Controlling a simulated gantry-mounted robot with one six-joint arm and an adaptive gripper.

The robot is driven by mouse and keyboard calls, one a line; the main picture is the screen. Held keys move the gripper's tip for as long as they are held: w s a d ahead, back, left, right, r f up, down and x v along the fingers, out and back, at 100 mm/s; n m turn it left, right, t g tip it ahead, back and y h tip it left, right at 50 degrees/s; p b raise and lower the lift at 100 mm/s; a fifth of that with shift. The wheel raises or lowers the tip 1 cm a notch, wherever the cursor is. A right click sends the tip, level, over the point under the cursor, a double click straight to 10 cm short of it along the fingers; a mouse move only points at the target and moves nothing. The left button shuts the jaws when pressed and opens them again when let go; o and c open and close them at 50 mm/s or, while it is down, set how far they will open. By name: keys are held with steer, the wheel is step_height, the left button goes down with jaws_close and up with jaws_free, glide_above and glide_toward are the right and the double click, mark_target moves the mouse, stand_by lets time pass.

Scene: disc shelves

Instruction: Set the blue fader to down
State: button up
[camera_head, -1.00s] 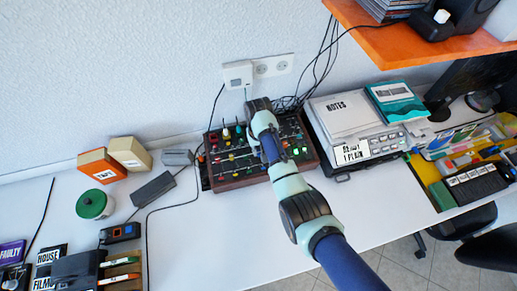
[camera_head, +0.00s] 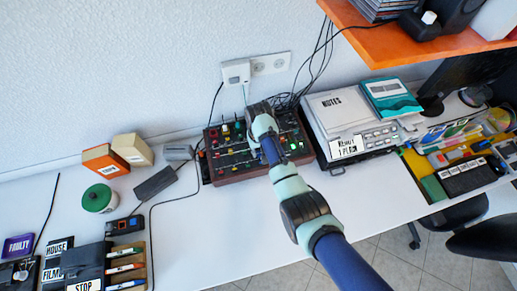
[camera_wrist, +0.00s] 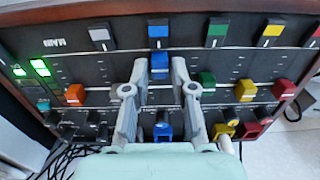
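The control panel (camera_head: 225,172) is a dark box with coloured faders and knobs on the table, partly covered by my arm in the head view. In the wrist view the blue fader (camera_wrist: 159,62) sits between the fingertips of my gripper (camera_wrist: 160,72). The fingers stand apart on either side of it, with narrow gaps; contact is unclear. The blue fader sits higher in this view than the green fader (camera_wrist: 207,81) and orange fader (camera_wrist: 75,94). Another blue cap (camera_wrist: 158,32) lies above it, and a blue knob (camera_wrist: 163,131) shows between the finger bases.
Yellow (camera_wrist: 245,90) and red (camera_wrist: 283,90) faders lie close on the right. Two green lights (camera_wrist: 40,67) glow at the left. A wall socket (camera_head: 270,64) and cables are behind. An orange shelf (camera_head: 400,45) overhangs at right.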

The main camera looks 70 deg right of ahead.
steer(key=shift+o, duration=0.8)
step_height(320, 180, up, 12)
stand_by(0.3)
